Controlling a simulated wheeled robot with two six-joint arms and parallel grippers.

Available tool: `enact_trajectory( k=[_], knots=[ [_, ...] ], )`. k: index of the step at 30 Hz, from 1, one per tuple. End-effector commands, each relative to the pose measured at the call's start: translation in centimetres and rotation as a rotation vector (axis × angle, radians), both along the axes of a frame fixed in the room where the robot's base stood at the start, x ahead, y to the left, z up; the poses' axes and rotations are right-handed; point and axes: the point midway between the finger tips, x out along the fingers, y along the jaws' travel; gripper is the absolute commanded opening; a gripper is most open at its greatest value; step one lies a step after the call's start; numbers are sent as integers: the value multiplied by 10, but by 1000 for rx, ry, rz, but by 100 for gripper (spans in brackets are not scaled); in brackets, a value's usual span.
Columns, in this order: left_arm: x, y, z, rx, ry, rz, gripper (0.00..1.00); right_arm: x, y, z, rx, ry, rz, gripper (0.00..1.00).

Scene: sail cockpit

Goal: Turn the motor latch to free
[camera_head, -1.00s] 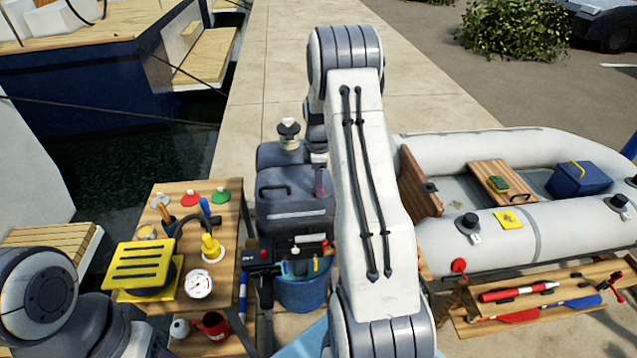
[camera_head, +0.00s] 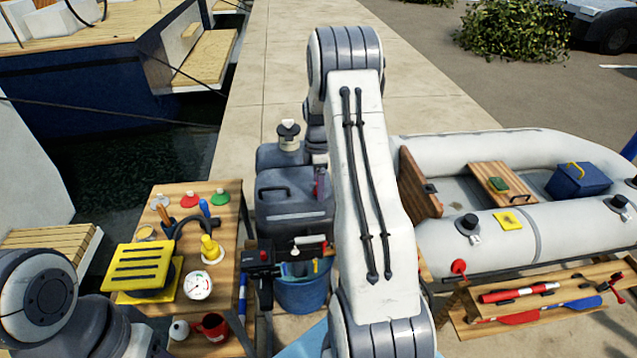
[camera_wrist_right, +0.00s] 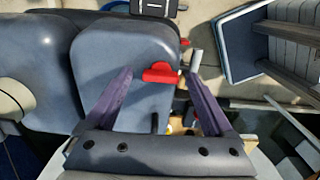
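A grey-blue motor-like body (camera_head: 291,208) stands between the work table and the dinghy, partly behind my right arm. In the right wrist view its rounded casing (camera_wrist_right: 92,70) fills the left. A red lever-like piece (camera_wrist_right: 160,73), possibly the latch, lies between my right fingertips in the picture. A pale cylindrical piece (camera_wrist_right: 196,62) is beside the right-hand fingertip. My right gripper (camera_wrist_right: 159,76) is open, with purple fingers spread and no visible grip. In the head view one finger (camera_head: 319,182) shows; the rest is hidden by the arm. My left gripper is out of view.
A blue bucket (camera_head: 302,293) stands below the motor. The dinghy (camera_head: 480,240) is at right, with a wooden bench (camera_head: 575,300) before it. The dock behind is clear.

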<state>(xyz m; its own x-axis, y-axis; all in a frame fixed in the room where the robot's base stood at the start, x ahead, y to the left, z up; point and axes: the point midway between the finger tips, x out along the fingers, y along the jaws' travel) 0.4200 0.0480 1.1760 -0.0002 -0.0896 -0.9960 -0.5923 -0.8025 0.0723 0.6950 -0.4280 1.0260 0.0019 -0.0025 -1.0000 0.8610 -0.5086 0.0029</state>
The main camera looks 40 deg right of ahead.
Motion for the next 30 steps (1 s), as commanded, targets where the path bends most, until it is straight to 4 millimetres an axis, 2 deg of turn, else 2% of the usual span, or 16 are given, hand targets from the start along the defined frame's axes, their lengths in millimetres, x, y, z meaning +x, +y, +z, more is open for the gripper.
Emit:
enact_trajectory(
  k=[8, 11, 21, 25, 30],
  knots=[
    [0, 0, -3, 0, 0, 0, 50, 0, 0, 5, 0, -1, -1, 88],
    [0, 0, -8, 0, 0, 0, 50, 1, 0, 19, -1, -4, -1, 88],
    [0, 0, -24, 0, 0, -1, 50, 1, 0, 84, -2, -3, -1, 88],
    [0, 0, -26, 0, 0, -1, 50, 0, 0, 98, -1, -2, -1, 88],
    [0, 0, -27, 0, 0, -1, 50, -1, 0, 104, 1, 1, -1, 88]
  ],
)
